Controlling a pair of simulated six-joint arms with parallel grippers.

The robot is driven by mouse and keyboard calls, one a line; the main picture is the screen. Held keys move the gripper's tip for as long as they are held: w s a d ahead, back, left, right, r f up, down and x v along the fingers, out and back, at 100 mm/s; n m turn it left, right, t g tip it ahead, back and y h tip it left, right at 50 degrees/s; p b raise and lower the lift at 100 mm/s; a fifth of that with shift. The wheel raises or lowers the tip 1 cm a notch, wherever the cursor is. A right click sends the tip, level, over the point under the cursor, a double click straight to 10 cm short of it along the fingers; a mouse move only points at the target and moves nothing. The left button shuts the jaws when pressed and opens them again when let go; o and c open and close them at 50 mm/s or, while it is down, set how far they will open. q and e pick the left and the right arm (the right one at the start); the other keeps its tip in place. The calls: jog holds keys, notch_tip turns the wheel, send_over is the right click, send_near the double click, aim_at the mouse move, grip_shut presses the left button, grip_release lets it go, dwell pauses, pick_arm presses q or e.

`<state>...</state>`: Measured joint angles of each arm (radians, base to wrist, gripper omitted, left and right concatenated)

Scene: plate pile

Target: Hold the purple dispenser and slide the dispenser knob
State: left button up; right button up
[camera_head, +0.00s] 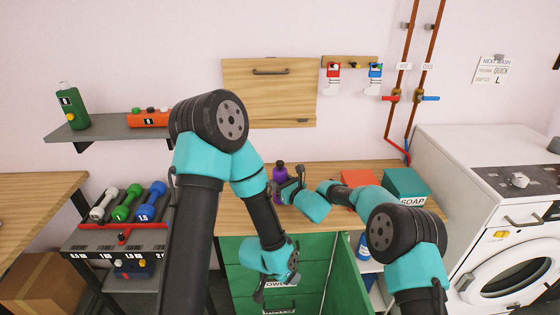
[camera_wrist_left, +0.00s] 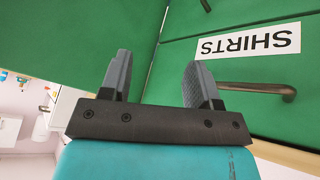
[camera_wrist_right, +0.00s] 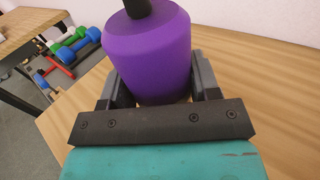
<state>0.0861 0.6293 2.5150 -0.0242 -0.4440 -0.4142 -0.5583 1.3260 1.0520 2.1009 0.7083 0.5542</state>
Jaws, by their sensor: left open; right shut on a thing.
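The purple dispenser (camera_head: 280,174) stands upright on the wooden counter, with a dark top. In the right wrist view the purple dispenser (camera_wrist_right: 150,50) fills the space between my right fingers. My right gripper (camera_head: 290,184) is shut on it, and the same gripper (camera_wrist_right: 153,85) shows a finger on each side of the body. My left gripper (camera_head: 265,291) hangs low in front of the green drawers. In the left wrist view my left gripper (camera_wrist_left: 160,80) is open and empty, its fingers apart. I cannot make out the dispenser's knob clearly.
The green drawer cabinet (camera_head: 240,248) is below the counter (camera_head: 345,168), with an open green door (camera_head: 345,275) beside my left gripper. A red box (camera_head: 357,177) and a teal soap box (camera_head: 406,183) stand right on the counter. A washer (camera_head: 500,200) is further right, dumbbells (camera_head: 127,202) left.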

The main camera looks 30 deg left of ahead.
pick_arm(q)
jog(key=w+a+r+t+y, duration=0.1)
jog(key=w+a+r, duration=0.1)
jog(key=a+r, duration=0.15)
jog(key=w+a+r+t, duration=0.1)
jog(key=w+a+r, duration=0.15)
jog(key=r, duration=0.25)
jog(key=w+a+r+n+y, duration=0.15)
jog(key=a+r+n, duration=0.35)
jog(key=a, duration=0.5)
jog(key=w+a+r+n+y, duration=0.15)
jog(key=a+r+n, duration=0.4)
jog(key=a, duration=0.55)
notch_tip(320, 180, up, 17)
jog(key=g, duration=0.7)
send_over(280, 162)
jog(key=shift+r+m+h, duration=0.15)
jog(key=shift+m+h, duration=0.1)
jog(key=shift+h, duration=0.05)
notch_tip(280, 162, down, 12)
jog(key=shift+f, duration=0.1)
